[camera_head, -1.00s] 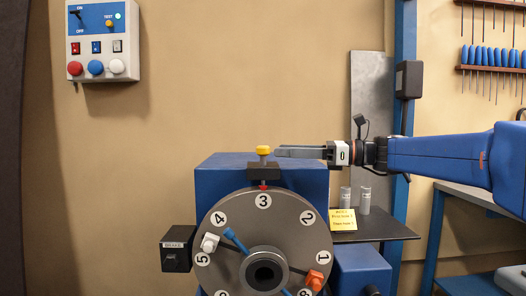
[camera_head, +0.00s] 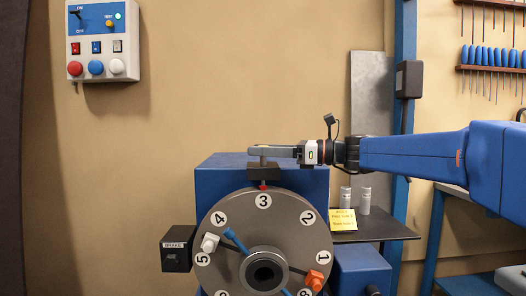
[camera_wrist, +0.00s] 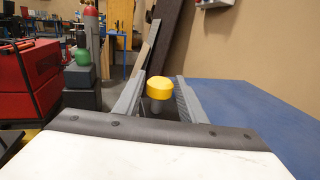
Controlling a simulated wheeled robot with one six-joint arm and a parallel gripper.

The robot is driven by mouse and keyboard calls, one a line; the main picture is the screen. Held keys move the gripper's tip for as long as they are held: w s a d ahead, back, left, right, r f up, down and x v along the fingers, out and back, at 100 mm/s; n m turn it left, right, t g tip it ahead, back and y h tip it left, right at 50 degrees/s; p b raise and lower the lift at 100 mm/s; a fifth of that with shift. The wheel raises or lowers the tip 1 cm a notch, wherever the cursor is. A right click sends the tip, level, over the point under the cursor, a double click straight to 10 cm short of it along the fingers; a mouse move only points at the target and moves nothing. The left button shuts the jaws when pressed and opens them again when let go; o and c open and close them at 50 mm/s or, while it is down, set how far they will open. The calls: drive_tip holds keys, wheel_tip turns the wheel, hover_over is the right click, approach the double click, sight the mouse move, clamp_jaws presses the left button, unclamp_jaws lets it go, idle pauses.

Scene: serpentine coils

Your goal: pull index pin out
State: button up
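The index pin has a yellow knob, seen in the wrist view (camera_wrist: 160,88) between my two gripper fingers. In the head view its metal shaft (camera_head: 263,161) shows above the black bracket (camera_head: 263,173), and my fingers hide the knob. My gripper (camera_head: 258,149) reaches in level from the right at knob height. In the wrist view my gripper (camera_wrist: 160,84) is open, with one finger on each side of the knob and a visible gap. The numbered disc (camera_head: 232,215) stands below, with the 3 at the top under a small red pointer.
A blue housing (camera_head: 215,175) stands behind the disc. A brake box (camera_head: 177,250) is at the left, and a shelf (camera_head: 385,232) with two grey cylinders and a yellow note is at the right. A switch panel (camera_head: 103,42) hangs on the wall. The space above the housing is clear.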

clamp_jaws()
drive_tip(key=shift+r, duration=1.4)
drive_tip(key=shift+o, duration=2.1)
unclamp_jaws()
drive_tip(key=shift+d, duration=0.1)
drive_tip(key=v, duration=1.7)
drive_tip(key=shift+s+d+f, duration=0.1)
drive_tip(key=shift+s+f, duration=0.05)
